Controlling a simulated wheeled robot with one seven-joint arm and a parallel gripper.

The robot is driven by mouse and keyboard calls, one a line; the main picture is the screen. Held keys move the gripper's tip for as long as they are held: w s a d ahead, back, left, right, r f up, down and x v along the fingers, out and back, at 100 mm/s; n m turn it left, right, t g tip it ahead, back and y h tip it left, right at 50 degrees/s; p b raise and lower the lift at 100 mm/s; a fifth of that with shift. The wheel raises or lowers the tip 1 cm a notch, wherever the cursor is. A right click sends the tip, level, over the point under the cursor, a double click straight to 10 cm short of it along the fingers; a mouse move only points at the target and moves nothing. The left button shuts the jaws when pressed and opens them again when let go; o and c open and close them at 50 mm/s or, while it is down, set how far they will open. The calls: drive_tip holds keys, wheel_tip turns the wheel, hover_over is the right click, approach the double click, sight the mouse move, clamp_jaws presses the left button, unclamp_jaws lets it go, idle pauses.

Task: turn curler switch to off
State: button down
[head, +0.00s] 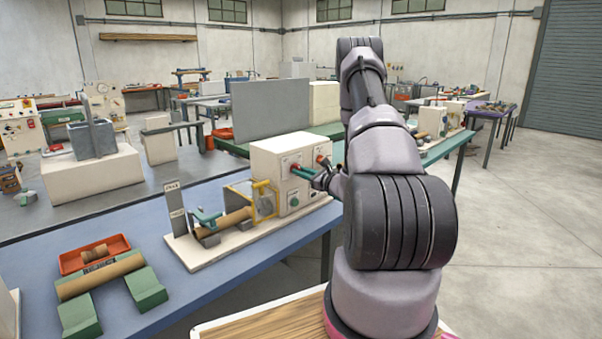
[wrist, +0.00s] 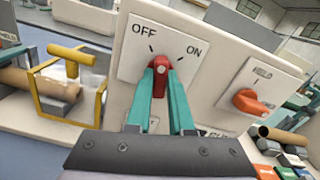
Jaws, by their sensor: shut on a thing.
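The curler switch is a red knob (wrist: 160,76) on a white plate with OFF at its upper left and ON at its upper right, on the front of the cream box (head: 272,160). My gripper (wrist: 161,90) has its two teal fingers on either side of the knob and is shut on it. The knob stands roughly upright in the picture, between the two tick marks. In the head view my gripper (head: 297,168) reaches the box's front from the right, and the knob is small there.
An orange knob (wrist: 250,101) on a plate marked HELD sits to the right. A yellow frame (head: 264,197) and a brown tube (head: 236,218) lie left of the box. A red tray (head: 95,252) is farther left on the blue table.

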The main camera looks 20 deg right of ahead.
drive_tip(key=n, duration=0.5)
drive_tip(key=shift+s+f, duration=0.1)
idle(0.5)
drive_tip(key=c, duration=0.8)
unclamp_jaws()
drive_tip(key=v, duration=1)
drive_tip(key=shift+s, duration=0.35)
drive_tip(key=shift+d, duration=0.2)
